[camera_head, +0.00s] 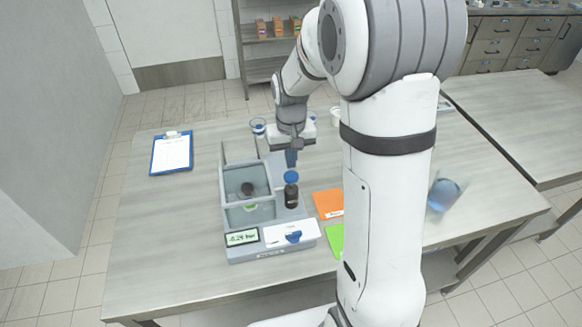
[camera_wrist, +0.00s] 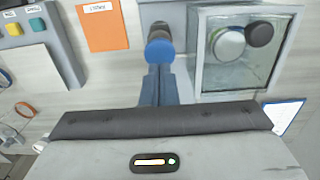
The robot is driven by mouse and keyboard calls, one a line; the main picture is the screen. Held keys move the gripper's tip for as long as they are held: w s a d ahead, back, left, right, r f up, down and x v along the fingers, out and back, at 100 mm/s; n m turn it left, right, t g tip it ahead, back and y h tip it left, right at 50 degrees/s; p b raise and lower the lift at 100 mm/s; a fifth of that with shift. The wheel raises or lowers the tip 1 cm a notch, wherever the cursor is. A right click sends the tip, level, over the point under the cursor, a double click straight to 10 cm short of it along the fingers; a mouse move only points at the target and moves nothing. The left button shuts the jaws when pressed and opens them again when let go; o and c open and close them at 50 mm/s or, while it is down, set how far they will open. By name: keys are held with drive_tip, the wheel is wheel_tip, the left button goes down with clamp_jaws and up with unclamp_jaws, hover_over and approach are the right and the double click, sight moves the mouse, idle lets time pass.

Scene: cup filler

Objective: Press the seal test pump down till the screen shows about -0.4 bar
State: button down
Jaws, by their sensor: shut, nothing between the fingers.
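The seal test pump (camera_head: 291,196) is a black upright cylinder with a blue round top, standing at the right side of the grey tester (camera_head: 270,255). Its blue top also shows in the wrist view (camera_wrist: 160,51). The small screen (camera_head: 242,237) on the tester's front reads about .24 bar; the sign before it is hard to read. My gripper (camera_head: 291,162) is shut and empty, pointing down just above the blue top. In the wrist view its blue-grey fingertips (camera_wrist: 163,72) come right up to the blue top; I cannot tell whether they touch.
A clear chamber (camera_head: 235,215) stands left of the pump, with a dark round knob (camera_head: 248,189) showing. Orange (camera_head: 328,203) and green (camera_head: 335,238) cards lie to the right. A clipboard (camera_head: 171,154) lies at the left. A blurred blue cup (camera_head: 445,194) is at the right.

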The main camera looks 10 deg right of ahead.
sight(291, 176)
wheel_tip(291, 176, up, 8)
drive_tip(key=shift+f+b, duration=0.2)
drive_tip(key=shift+b, duration=0.25)
idle(1.6)
drive_tip(key=s+r+t, duration=0.2)
drive_tip(key=s+t, duration=0.1)
drive_tip(key=s, duration=1.7)
drive_tip(key=shift+s+d+r, duration=0.25)
drive_tip(key=shift+d+r, duration=0.05)
drive_tip(key=shift+d, duration=0.15)
